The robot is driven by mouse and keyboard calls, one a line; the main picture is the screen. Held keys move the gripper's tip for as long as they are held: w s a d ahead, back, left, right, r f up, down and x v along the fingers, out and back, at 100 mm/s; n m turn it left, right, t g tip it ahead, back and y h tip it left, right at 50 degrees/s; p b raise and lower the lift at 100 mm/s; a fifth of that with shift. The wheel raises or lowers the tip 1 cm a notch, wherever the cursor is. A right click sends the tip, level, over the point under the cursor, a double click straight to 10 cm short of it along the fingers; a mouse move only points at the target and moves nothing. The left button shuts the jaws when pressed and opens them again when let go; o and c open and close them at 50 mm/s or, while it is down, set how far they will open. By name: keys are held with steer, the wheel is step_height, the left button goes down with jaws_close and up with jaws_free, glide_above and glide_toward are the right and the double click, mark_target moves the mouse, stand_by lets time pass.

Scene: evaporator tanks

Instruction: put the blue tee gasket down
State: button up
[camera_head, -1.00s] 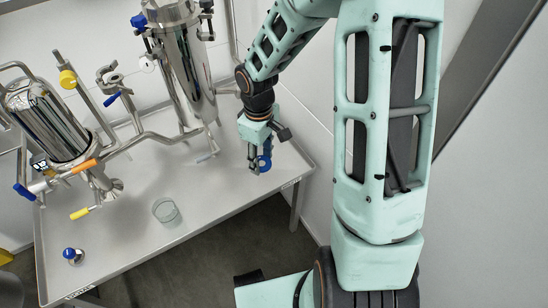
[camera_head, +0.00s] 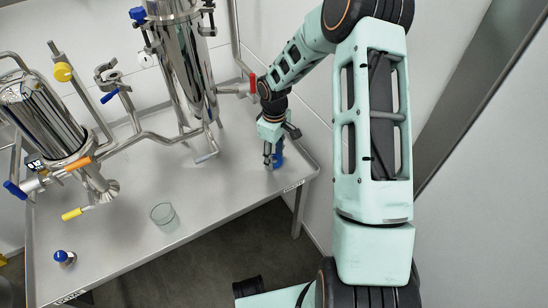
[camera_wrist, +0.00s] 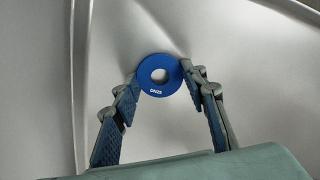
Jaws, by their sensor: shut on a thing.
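The blue tee gasket (camera_wrist: 146,78) is a flat ring with a round hole and white lettering that reads DN25. In the wrist view it sits between the two fingertips of my gripper (camera_wrist: 160,80), which is shut on its edges. In the head view my gripper (camera_head: 273,160) points down at the right end of the steel table (camera_head: 225,185), and the blue gasket (camera_head: 278,158) shows at its fingers. I cannot tell whether the gasket touches the table top.
Steel evaporator tanks and pipes with coloured handles (camera_head: 183,65) stand at the back and left of the table. A clear glass dish (camera_head: 163,214) stands near the middle front. A small blue-topped part (camera_head: 64,257) stands at the front left. The table between the dish and my gripper is clear.

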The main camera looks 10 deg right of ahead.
mark_target(274, 160)
steer(key=shift+f, duration=0.15)
steer(key=o, duration=1.3)
step_height(274, 160, up, 12)
steer(key=p, duration=0.3)
steer(key=shift+r, duration=0.2)
